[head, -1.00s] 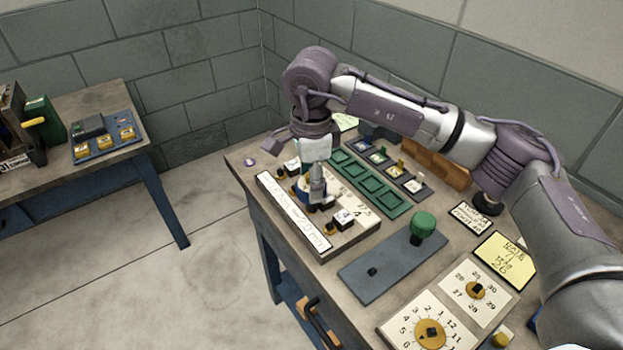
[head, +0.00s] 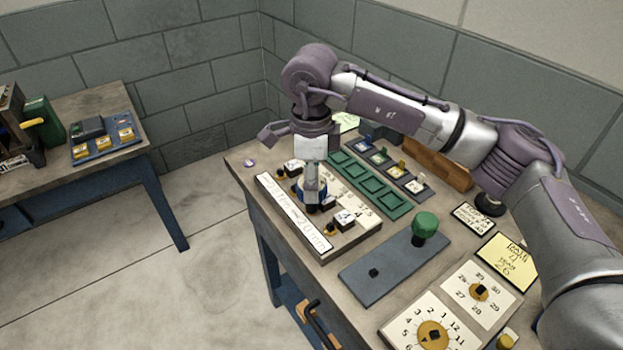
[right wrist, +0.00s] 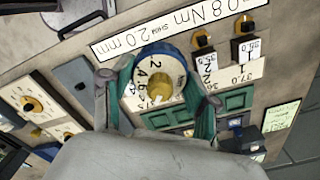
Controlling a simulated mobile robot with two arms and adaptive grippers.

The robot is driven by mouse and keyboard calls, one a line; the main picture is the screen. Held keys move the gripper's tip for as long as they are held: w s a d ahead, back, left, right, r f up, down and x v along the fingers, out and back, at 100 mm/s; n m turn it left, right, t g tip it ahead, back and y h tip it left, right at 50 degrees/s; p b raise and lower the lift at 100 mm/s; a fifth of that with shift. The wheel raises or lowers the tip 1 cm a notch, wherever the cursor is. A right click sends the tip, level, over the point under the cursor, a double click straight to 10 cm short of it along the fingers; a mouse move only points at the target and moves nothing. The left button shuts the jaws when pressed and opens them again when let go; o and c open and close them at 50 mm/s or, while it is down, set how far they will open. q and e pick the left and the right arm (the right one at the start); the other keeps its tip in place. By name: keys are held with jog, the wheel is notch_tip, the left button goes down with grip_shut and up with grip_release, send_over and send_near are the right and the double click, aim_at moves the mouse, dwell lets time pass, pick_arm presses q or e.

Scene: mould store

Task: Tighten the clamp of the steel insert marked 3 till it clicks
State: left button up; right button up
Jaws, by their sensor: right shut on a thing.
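My right gripper (head: 312,200) points down over the insert holder (head: 352,238) on the workbench. It is shut on a blue-rimmed knob with a white numbered dial face (right wrist: 150,72); its two green-padded fingers (right wrist: 162,98) sit on either side of the dial. In the right wrist view, inserts marked 1 (right wrist: 243,50) and 2 (right wrist: 208,66) stand beside it, with black and gold clamps. The insert marked 4 (head: 345,217) shows in the head view. The insert marked 3 and its clamp are not readable, probably hidden by the gripper and dial. My left gripper is out of view.
A long white label (head: 293,213) runs along the holder's front. A green tray (head: 368,183) lies behind it. A grey plate with a green knob (head: 425,224) and dial panels (head: 433,335) lie to the right. A second bench (head: 75,150) stands at left.

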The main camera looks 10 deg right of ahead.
jog(key=shift+s+f, duration=0.15)
jog(key=shift+f, duration=0.15)
jog(key=shift+m, duration=0.8)
jog(key=shift+b, duration=0.35)
jog(key=shift+f+m, duration=0.1)
jog(key=shift+m, duration=0.4)
jog(key=shift+n+b, duration=0.3)
jog(key=shift+n, duration=0.4)
jog(key=shift+r, duration=0.3)
